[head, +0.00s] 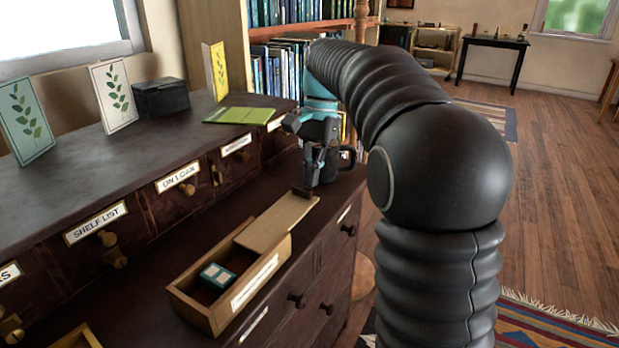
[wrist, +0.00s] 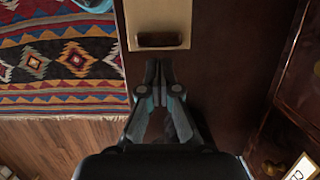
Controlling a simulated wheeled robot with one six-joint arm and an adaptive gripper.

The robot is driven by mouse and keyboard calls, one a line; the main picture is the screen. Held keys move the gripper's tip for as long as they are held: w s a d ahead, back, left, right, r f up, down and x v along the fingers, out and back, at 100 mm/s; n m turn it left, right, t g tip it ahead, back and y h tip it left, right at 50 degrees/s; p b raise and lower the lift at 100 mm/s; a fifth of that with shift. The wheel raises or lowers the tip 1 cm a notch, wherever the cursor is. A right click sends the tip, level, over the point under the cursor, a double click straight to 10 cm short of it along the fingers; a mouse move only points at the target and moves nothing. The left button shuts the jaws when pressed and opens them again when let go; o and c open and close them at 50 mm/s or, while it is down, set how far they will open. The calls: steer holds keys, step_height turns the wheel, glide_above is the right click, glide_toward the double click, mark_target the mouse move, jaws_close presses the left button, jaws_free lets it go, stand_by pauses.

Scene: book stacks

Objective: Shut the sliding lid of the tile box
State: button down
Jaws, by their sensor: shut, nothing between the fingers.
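The wooden tile box (head: 204,310) sits on the dark cabinet ledge in the head view. Its pale sliding lid (head: 283,217) is part open and sticks out past the box's far end. The near part of the box is uncovered, with a teal and white tile block (head: 217,276) inside. My gripper (head: 308,188) is shut and empty, pointing down just beyond the lid's far end. In the wrist view the closed fingertips (wrist: 158,66) lie close to the edge of the lid (wrist: 175,18), in line with its dark slot (wrist: 158,40). I cannot tell whether they touch it.
Labelled drawers with brass knobs (head: 107,238) rise along the left of the ledge. Cards, a black box (head: 160,97) and a green booklet (head: 240,115) stand or lie on the upper top. A wooden corner (head: 78,338) shows at the bottom left. A patterned rug (wrist: 65,60) lies below.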

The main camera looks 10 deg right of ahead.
mark_target(270, 226)
steer(key=shift+s+a, duration=0.35)
steer(key=s+a, duration=0.9)
steer(key=shift+w+d+r, duration=0.1)
stand_by(0.3)
steer(key=v, duration=1.1)
steer(key=s+d+f+n+t+h, duration=0.1)
steer(key=s+d+f+n+t, duration=0.2)
steer(key=s+f, duration=0.5)
steer(key=s+d+f+n+t+h, duration=0.1)
steer(key=s+d+f+n+t, duration=0.3)
steer(key=s+f, duration=0.5)
step_height(270, 226, down, 3)
steer(key=shift+d+f+n+t, duration=0.2)
steer(key=shift+n+t, duration=0.1)
steer(key=shift+n, duration=0.7)
